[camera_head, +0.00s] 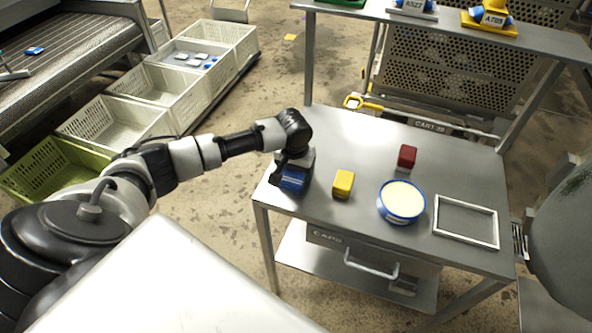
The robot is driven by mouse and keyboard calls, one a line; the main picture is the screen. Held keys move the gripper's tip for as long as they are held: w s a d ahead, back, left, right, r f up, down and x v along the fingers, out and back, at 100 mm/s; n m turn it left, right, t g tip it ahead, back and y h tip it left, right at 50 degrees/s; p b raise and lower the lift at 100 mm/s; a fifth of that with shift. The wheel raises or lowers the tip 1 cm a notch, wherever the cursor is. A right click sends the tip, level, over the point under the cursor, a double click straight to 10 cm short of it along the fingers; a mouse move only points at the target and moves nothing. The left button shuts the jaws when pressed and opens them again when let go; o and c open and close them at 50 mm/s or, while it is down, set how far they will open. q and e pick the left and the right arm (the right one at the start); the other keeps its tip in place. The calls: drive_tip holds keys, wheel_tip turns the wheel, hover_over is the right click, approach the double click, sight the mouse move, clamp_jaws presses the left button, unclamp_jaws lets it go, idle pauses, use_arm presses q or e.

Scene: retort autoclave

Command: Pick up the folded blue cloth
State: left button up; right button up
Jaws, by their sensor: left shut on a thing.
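The folded blue cloth (293,179) is at the left end of the metal table (333,134), near its front left corner. My left gripper (288,168) reaches down over it and is shut on it. The gripper and wrist cover part of the cloth, and the fingertips are hard to make out. I cannot tell whether the cloth touches the table top. My right gripper is not in view.
A yellow block (343,184), a red block (407,156), a blue-rimmed round tub (401,202) and a grey rectangular frame (466,221) are on the table. A raised shelf (456,26) stands behind. Crates (117,122) line the floor at left.

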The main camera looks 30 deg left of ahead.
use_arm(q)
drive_tip(key=shift+r, duration=0.45)
drive_tip(key=r, duration=0.2)
drive_tip(key=d+r, duration=0.1)
drive_tip(key=shift+w+d+r+b, duration=0.1)
drive_tip(key=shift+w+r+b, duration=0.2)
drive_tip(key=shift+r+b, duration=0.05)
drive_tip(key=w+d+r+b, duration=0.1)
drive_tip(key=w+d+r, duration=0.4)
drive_tip(key=d, duration=0.4)
drive_tip(key=shift+r, duration=0.7)
